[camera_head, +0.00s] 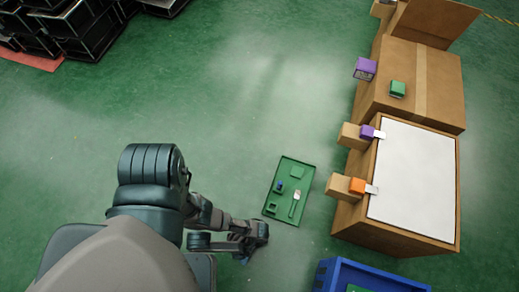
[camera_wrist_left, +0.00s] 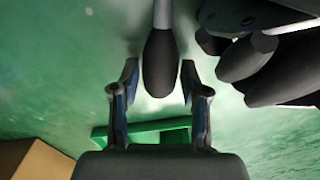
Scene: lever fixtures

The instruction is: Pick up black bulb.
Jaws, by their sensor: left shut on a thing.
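The black bulb (camera_wrist_left: 160,65) is a dark, rounded, elongated shape on a grey rod in the left wrist view, hanging down from the top edge. My left gripper (camera_wrist_left: 160,88) has one finger on each side of the bulb and is shut on it. In the head view my left gripper (camera_head: 262,232) is low in the middle, just below the green tray (camera_head: 284,160). I cannot make out the bulb in the head view. My right gripper is not in view.
The tray holds small green, blue and pale items. A blue crate (camera_head: 375,275) is at the bottom. Open floor lies above the tray.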

